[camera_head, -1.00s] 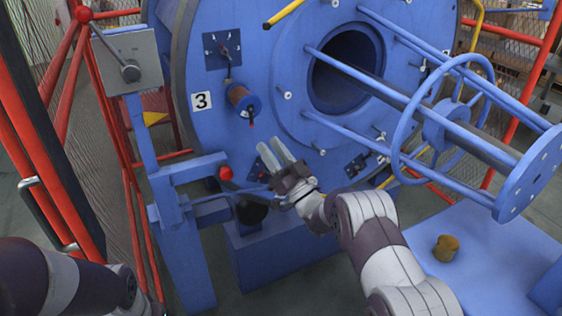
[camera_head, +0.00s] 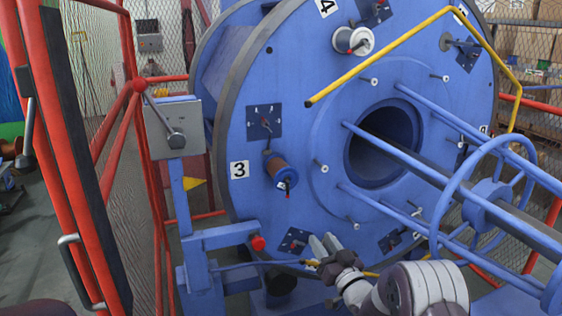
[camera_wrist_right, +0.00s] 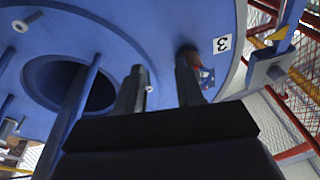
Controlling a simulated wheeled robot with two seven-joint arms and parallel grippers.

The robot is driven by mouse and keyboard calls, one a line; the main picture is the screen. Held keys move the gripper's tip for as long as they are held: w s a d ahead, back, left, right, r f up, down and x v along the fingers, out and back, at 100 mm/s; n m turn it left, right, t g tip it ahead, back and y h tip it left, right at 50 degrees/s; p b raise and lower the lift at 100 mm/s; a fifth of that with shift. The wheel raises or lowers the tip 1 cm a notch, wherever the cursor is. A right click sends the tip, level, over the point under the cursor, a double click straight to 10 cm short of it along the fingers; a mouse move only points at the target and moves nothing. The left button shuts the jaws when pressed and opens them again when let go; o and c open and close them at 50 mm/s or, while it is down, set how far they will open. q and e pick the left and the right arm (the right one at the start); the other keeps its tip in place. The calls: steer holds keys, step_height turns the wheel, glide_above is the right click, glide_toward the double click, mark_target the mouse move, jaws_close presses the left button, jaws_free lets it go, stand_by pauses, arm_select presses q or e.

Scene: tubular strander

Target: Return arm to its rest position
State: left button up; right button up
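My right gripper (camera_head: 321,238) is at the bottom middle of the head view, in front of the lower part of the big blue disc (camera_head: 300,110). Its two light fingers point up and stand apart with nothing between them. In the right wrist view the two fingers of my right gripper (camera_wrist_right: 160,66) are also apart and empty, with the blue disc (camera_wrist_right: 130,25) behind. My right arm (camera_head: 425,290) comes in from the bottom right. My left gripper is not in view; only a dark sliver of my left arm shows at the bottom left corner.
A copper-coloured spool (camera_head: 280,170) sits on the disc near the number 3 plate (camera_head: 239,170). A yellow bar (camera_head: 385,58) crosses the disc. A red fence (camera_head: 125,140) stands left.

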steer(key=s+d+f+m+g+h, duration=0.1)
steer(key=s+d+f+g+h, duration=0.15)
steer(key=s+g, duration=0.65)
steer(key=s+d+f+m+g+h, duration=0.1)
steer(key=s+f+g+h, duration=0.15)
steer(key=s, duration=1.15)
steer(key=s+d+f+g+h, duration=0.15)
steer(key=s+f+g, duration=0.35)
steer(key=s, duration=0.7)
step_height(320, 180, up, 23)
steer(key=p, duration=2.2)
steer(key=shift+w+r+g+h, duration=0.2)
steer(key=shift+w+g+h, duration=0.1)
steer(key=shift+g+h, duration=0.05)
